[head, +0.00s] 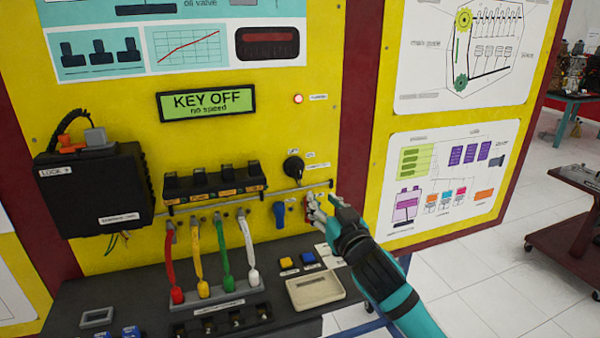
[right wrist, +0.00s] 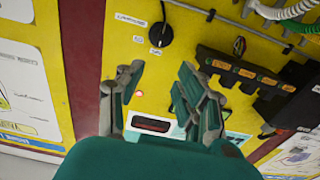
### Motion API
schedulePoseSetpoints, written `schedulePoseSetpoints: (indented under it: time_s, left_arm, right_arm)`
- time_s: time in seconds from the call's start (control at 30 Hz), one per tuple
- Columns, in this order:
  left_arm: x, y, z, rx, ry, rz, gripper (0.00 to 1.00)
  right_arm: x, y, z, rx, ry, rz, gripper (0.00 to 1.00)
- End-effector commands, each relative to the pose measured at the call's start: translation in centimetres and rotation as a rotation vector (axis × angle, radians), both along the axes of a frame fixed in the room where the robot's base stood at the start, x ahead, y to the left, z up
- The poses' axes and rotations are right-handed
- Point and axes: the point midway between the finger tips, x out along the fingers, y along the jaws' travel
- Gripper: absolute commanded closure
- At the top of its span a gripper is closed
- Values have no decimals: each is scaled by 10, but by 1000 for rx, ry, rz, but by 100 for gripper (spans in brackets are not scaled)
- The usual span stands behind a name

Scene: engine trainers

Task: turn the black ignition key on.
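The black ignition key (head: 293,167) is a round black knob on the yellow panel; it also shows near the top of the right wrist view (right wrist: 159,34). The display (head: 206,102) reads "KEY OFF" and "no speed". My right gripper (head: 318,204) is below and to the right of the key in the head view, apart from it. In the right wrist view its two fingers (right wrist: 156,92) are spread with nothing held between them. My left gripper is in neither view.
A blue lever (head: 279,214) hangs just left of my right gripper. A thin rail (head: 250,197) runs under the key. Black switches (head: 213,182) and coloured cables (head: 196,255) are to the left. A beige tray (head: 315,291) lies on the dark shelf below.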

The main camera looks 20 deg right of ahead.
Motion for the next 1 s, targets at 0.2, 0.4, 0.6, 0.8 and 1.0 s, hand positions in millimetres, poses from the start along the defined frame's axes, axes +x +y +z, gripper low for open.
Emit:
schedulePoseSetpoints:
  time_s: [0.2, 0.4, 0.6, 0.8, 1.0]
  left_arm:
    - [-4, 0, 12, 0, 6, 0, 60]
    - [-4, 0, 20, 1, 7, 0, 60]
    - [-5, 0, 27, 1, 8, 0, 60]
    - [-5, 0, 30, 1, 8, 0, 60]
    - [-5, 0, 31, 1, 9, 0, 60]
  right_arm:
    - [46, 1, 4, -1, 0, -2, 63]
    - [90, 3, 3, -2, 1, -2, 63]
    - [127, 4, 3, -1, 2, -2, 63]
    - [150, 5, 1, -1, 2, -1, 63]
    - [157, 6, 0, -1, 1, 0, 63]
